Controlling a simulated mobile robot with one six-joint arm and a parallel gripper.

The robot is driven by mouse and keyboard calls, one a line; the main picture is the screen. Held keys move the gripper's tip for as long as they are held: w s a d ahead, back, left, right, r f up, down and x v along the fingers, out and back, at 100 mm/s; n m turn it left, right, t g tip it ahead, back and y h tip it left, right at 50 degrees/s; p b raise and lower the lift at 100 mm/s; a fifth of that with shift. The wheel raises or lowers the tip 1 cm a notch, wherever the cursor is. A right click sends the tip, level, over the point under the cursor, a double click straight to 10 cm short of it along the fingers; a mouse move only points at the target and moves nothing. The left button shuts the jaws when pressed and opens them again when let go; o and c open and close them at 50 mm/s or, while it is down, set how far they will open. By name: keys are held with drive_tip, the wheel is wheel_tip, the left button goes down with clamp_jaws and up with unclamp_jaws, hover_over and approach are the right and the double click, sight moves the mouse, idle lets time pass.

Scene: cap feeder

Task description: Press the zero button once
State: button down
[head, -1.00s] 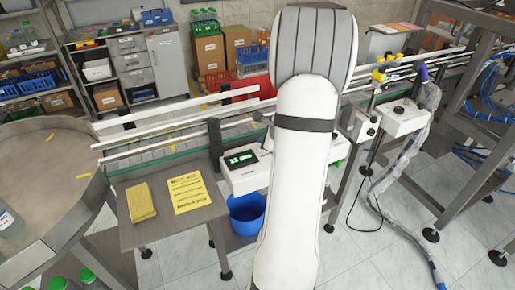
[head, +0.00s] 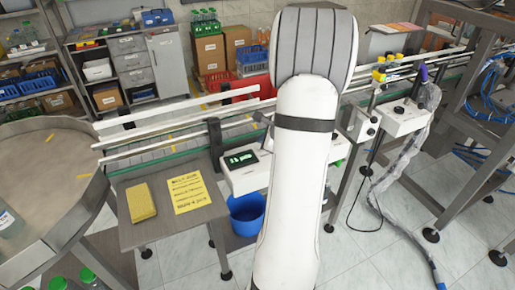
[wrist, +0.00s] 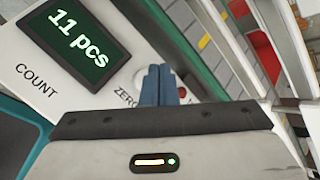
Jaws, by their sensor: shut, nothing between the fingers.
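The white counter box (head: 246,178) with a dark display (head: 241,159) stands by the conveyor in the head view, partly behind my arm. A pale round button (wrist: 141,78) shows beside that word, partly hidden behind my fingers. My gripper (wrist: 159,70) is shut and empty, its blue fingertips over the button's right side. I cannot tell whether they touch it. In the head view my arm hides the gripper.
A red part (wrist: 188,92) shows just right of my fingers. The conveyor (head: 165,150) with its rails runs behind the box. A small table (head: 150,232) with a yellow pad and sheet stands to the left. A blue bucket (head: 247,215) is below the box.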

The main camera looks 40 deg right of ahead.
drive_tip(key=shift+f, duration=0.15)
drive_tip(key=shift+s+f+b, duration=0.15)
drive_tip(key=shift+f+b, duration=0.15)
drive_tip(key=shift+b, duration=0.4)
drive_tip(key=shift+f+b, duration=0.45)
drive_tip(key=shift+b, duration=0.1)
idle(0.4)
drive_tip(key=shift+r, duration=0.1)
drive_tip(key=shift+r+p, duration=0.55)
drive_tip(key=shift+r, duration=0.2)
drive_tip(key=shift+r+p, duration=1.9)
drive_tip(key=shift+r, duration=0.7)
drive_tip(key=shift+f, duration=0.1)
